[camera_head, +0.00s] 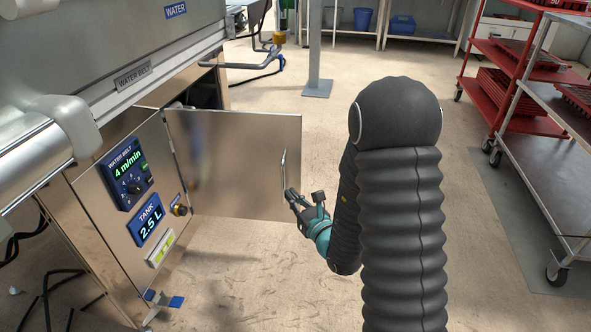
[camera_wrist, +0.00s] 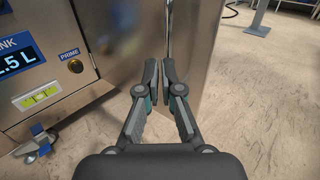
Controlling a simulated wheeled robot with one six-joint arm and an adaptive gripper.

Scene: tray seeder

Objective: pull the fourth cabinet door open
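The cabinet door (camera_head: 235,150) is a plain metal panel, swung well open on its left hinge side, beside the control panel. Its upright bar handle (camera_head: 284,165) is near the free edge. My gripper (camera_head: 291,196) is at the lower end of the handle. In the wrist view the two fingers (camera_wrist: 160,75) are close together, with the handle (camera_wrist: 167,30) running down between their tips. The door also fills the upper middle of the wrist view (camera_wrist: 190,45). The fingers hide the handle's lower end.
The control panel (camera_head: 112,215) with displays and a knob is left of the door. A blue-footed leg (camera_head: 163,300) stands below it. A grey post (camera_head: 316,50) is behind. A red cart (camera_head: 490,70) and a metal cart (camera_head: 535,160) stand right. Floor around the door is clear.

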